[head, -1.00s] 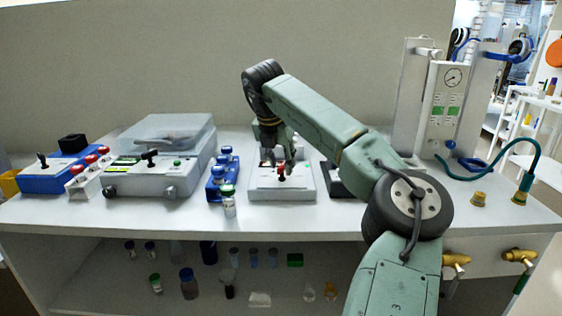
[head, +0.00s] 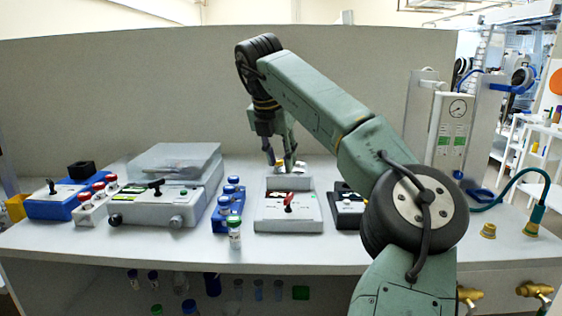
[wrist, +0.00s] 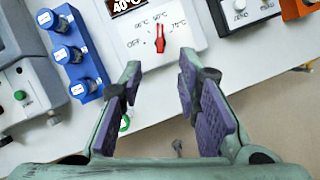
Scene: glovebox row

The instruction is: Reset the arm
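My gripper (head: 281,165) hangs at the end of my green arm, above the back part of a white box with a red lever (head: 289,202). In the wrist view, my gripper (wrist: 160,95) has its two purple-padded fingers apart with nothing between them. Beyond the fingertips, the white box (wrist: 190,38) shows a 40°C display, a printed temperature scale and the red lever (wrist: 160,40). The fingers do not appear to touch the lever.
Left of the white box stand a blue rack (head: 221,219) with capped vials, a vial (head: 234,234) and a grey lidded machine (head: 165,200). A black-and-white device (head: 347,212) is to its right. A gauge panel (head: 452,130) stands farther right.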

